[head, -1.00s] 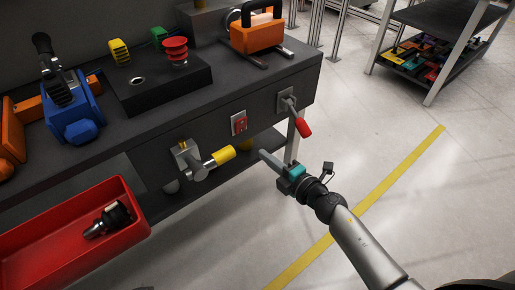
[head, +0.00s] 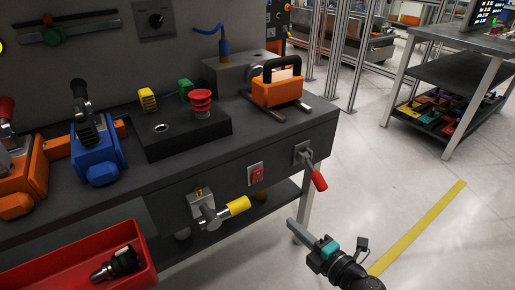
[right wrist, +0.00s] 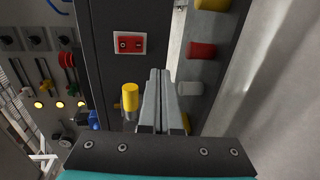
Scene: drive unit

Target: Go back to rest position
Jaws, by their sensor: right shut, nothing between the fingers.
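My right gripper (head: 293,224) is in the head view at the lower right, in front of the bench's right end. Its fingers are together and hold nothing. They also show closed in the right wrist view (right wrist: 158,75). The yellow-handled valve (head: 237,206) on the bench front is to the left of the gripper, apart from it. The red-handled lever (head: 318,180) is above and to the right of the fingertips, also apart. My left gripper is not in view.
The workbench (head: 110,198) carries an orange unit (head: 276,92), a black box with a red mushroom button (head: 201,97), and blue and orange devices. A red bin (head: 60,275) is at the lower left. Open floor with a yellow line (head: 425,222) lies right; a shelf (head: 440,80) stands beyond.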

